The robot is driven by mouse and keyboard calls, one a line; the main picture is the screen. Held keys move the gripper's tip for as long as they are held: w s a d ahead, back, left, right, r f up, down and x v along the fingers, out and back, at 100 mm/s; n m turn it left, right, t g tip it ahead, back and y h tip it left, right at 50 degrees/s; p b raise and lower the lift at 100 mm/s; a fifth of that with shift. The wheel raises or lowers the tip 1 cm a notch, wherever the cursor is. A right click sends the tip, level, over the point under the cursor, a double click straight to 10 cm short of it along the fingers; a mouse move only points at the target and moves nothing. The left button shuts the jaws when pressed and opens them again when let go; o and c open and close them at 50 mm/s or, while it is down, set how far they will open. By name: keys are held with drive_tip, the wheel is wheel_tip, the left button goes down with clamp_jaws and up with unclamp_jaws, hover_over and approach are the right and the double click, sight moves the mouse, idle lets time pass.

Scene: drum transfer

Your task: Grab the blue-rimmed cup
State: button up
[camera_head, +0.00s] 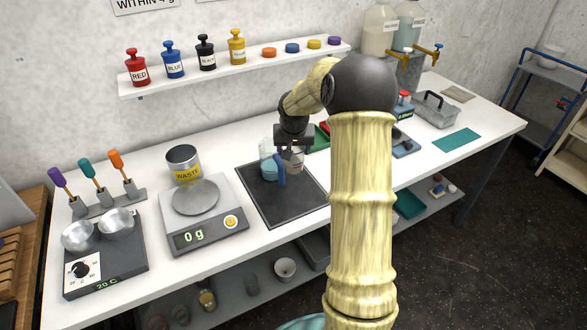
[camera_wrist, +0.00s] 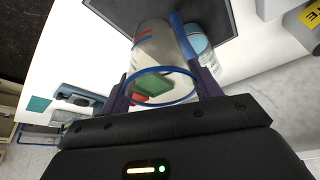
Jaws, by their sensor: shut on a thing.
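I cannot tell whether the cup touches the mat. A blue upright bar (camera_head: 281,172) stands beside the cup; it also shows in the wrist view (camera_wrist: 181,35).
A clear container with light-blue contents (camera_head: 268,170) stands close left of the cup. A scale (camera_head: 205,225) reading 0 g and the WASTE can (camera_head: 184,163) are further left. A bottle shelf (camera_head: 235,69) runs along the wall behind. My arm hides part of the right bench.

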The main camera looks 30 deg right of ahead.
wheel_tip(320, 180, up, 4)
drive_tip(key=shift+r, duration=0.25)
drive_tip(key=shift+a+f, duration=0.1)
drive_tip(key=shift+a, duration=0.05)
idle(0.5)
